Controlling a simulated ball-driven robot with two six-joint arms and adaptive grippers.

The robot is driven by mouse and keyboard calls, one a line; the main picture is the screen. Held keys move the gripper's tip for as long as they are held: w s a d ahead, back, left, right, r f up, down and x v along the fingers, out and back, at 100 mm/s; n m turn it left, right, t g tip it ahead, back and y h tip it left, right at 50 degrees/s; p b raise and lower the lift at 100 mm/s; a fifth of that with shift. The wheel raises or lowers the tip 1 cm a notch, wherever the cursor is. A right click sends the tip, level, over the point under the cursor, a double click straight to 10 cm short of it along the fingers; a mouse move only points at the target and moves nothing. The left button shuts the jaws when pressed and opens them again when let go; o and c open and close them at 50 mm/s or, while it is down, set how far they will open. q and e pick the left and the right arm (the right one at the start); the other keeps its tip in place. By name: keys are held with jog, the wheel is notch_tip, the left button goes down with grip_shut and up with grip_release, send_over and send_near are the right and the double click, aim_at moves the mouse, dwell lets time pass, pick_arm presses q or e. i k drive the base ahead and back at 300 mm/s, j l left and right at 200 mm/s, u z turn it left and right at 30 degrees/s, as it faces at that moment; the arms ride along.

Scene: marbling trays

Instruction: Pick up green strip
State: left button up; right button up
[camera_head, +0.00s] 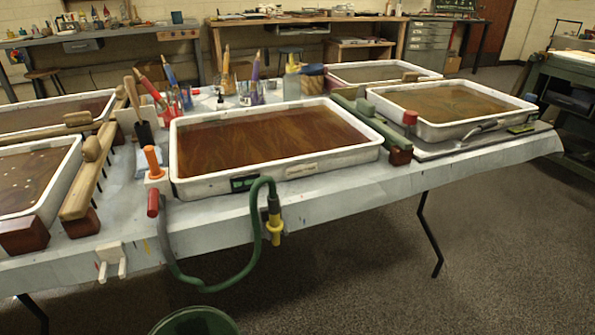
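The green strip (387,133) is a long, narrow bar on the cloth-covered table. It lies in the gap between the middle tray (282,178) and the right tray (448,130), slanting from back left to front right. A raised green block stands on it partway along. Its front end rests on a dark red block (400,157). Neither of my grippers shows in the head view.
A wooden strip (88,185) on dark red blocks lies left of the middle tray. A green hose (222,288) with a yellow end (274,228) hangs over the table's front edge. Jars of brushes (249,92) stand behind. Grey floor is open at front right.

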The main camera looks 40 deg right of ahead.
aim_at(364, 110)
jog(key=z, duration=1.5)
jog(key=u, duration=2.15)
jog(key=z, duration=2.15)
jog(key=i+l+u, duration=0.2)
jog(key=l+u, duration=0.2)
jog(key=j, duration=0.1)
